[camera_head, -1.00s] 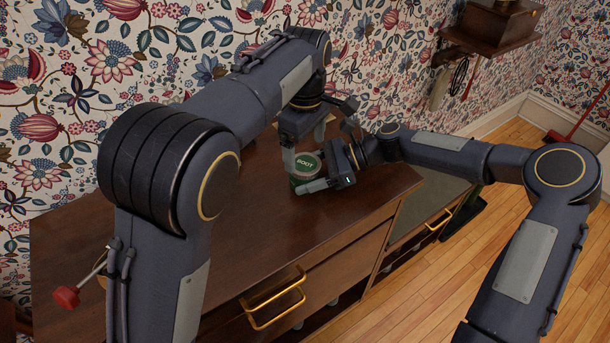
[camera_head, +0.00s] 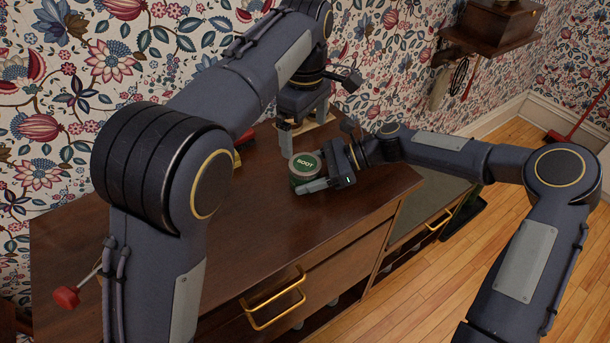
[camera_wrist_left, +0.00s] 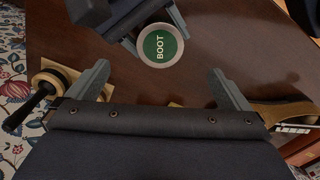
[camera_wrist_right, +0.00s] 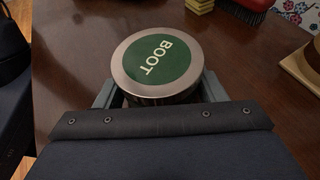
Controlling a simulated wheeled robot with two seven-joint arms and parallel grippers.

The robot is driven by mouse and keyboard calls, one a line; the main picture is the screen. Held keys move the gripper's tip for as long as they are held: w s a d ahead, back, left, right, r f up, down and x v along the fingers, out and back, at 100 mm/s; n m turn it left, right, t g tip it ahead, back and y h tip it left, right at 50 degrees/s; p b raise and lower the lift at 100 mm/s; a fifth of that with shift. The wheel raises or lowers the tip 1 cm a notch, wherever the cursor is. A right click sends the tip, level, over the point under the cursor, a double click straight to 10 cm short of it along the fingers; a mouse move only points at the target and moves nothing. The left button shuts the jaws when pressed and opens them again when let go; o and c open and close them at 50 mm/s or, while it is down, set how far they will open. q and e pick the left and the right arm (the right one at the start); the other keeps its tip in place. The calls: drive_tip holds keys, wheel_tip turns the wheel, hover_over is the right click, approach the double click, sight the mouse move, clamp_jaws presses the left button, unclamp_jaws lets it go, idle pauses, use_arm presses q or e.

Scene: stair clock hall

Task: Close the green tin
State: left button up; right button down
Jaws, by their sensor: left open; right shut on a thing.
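The green tin (camera_head: 307,174) stands upright on the dark wooden cabinet top, with its silver-rimmed green BOOT lid (camera_head: 306,162) on top. The lid also shows in the left wrist view (camera_wrist_left: 160,46) and, large, in the right wrist view (camera_wrist_right: 157,62). It looks level; I cannot tell whether it is pressed fully down. My right gripper (camera_head: 318,172) is shut on the tin's side, and the lid overhangs and partly hides its fingers in the right wrist view. My left gripper (camera_head: 304,130) is open and empty, above and behind the tin, apart from it.
A red-backed brush (camera_wrist_right: 252,8) and a yellow block (camera_wrist_right: 200,5) lie behind the tin. A round dark-topped thing with a black handle (camera_wrist_left: 42,88) rests on a pale wooden board. The cabinet's front edge has a brass drawer handle (camera_head: 273,305). The cabinet top to the left is mostly clear.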

use_arm(q)
wheel_tip(320, 180, up, 9)
idle(0.3)
use_arm(e)
drive_tip(key=shift+c, duration=1.2)
unclamp_jaws()
use_arm(q)
drive_tip(key=shift+f, duration=0.2)
use_arm(e)
drive_tip(key=shift+v, duration=3.9)
